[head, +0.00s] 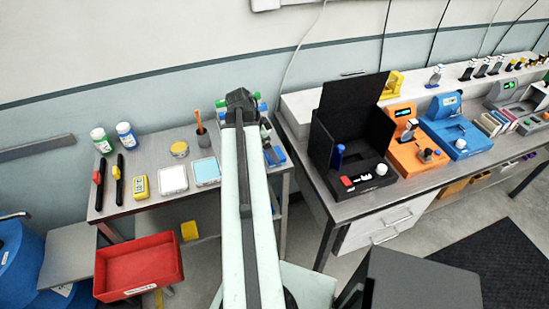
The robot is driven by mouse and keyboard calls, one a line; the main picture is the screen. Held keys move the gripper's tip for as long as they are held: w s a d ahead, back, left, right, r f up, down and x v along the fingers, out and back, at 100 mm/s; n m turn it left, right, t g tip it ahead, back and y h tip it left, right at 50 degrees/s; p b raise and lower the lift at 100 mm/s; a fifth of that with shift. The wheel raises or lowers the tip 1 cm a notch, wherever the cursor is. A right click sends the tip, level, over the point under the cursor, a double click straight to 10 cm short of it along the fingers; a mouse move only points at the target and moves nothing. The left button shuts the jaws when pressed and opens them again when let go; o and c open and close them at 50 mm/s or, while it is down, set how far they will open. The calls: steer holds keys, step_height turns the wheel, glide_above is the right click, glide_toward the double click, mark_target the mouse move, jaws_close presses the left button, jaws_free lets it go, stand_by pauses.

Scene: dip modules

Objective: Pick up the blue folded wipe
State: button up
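The blue folded wipe (206,170) appears to be the light blue square lying flat on the left grey table, just left of my arm. A similar white square (173,179) lies to its left. My arm reaches up the middle of the view, over the table's right part. Its dark end, where my gripper (240,100) is, is at the far side of the table, beyond and to the right of the blue wipe and apart from it. The fingers are too small and hidden to tell open from shut.
On the left table (130,206) stand a pen cup (203,138), a yellow meter (140,186), two bottles and two dark tools. Blue items (273,156) lie right of my arm. A red bin (138,266) is below in front. A bench with a black box (350,120) stands right.

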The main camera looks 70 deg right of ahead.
steer(key=b+x, duration=0.3)
steer(key=x, duration=0.1)
steer(key=shift+w+a+f, duration=0.1)
steer(key=shift+f, duration=0.15)
steer(key=shift+r, duration=0.2)
steer(key=c, duration=1.5)
steer(key=shift+o, duration=0.2)
step_height(320, 180, up, 10)
steer(key=p, duration=1)
